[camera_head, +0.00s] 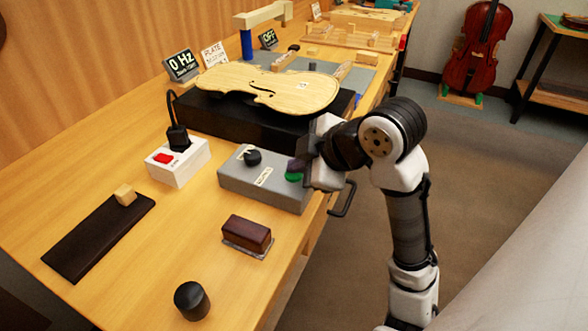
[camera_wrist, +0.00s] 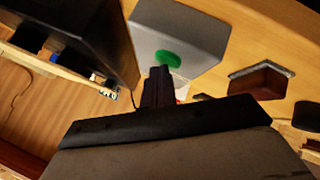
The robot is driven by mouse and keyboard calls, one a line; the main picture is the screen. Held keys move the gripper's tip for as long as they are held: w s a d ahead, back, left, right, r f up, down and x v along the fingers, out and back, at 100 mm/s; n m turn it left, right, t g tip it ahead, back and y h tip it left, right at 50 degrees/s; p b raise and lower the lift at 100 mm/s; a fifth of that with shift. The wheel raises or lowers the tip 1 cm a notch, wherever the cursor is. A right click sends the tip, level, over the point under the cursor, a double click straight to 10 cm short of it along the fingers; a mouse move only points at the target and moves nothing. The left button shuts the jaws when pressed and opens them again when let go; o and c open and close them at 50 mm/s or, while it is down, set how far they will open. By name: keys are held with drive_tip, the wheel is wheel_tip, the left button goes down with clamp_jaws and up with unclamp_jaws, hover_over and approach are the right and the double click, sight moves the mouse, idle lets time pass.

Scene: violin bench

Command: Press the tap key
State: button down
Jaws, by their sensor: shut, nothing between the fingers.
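A grey control box (camera_head: 262,190) sits on the bench near its front edge, with a black knob (camera_head: 253,157), pale labels and a green round key (camera_head: 293,178) at its right end. The green key also shows in the wrist view (camera_wrist: 168,58), on the grey box (camera_wrist: 195,35). My gripper (camera_head: 296,165) is shut and empty, its dark fingertips right at the green key and partly covering it in the head view. In the wrist view its fingertips (camera_wrist: 160,72) overlap the key's near edge. I cannot tell whether they touch it.
Behind the box a violin plate (camera_head: 265,85) lies on a black block (camera_head: 225,118). A white power strip (camera_head: 176,163) with a red switch and black plug stands left. A brown block (camera_head: 246,235) and a black cylinder (camera_head: 191,300) stand in front. A sign (camera_head: 182,64) reads 0 Hz.

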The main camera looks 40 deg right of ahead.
sight(299, 176)
drive_tip(key=shift+r+p, duration=0.3)
drive_tip(key=shift+r, duration=0.25)
wheel_tip(299, 176, up, 6)
drive_tip(key=p, duration=0.5)
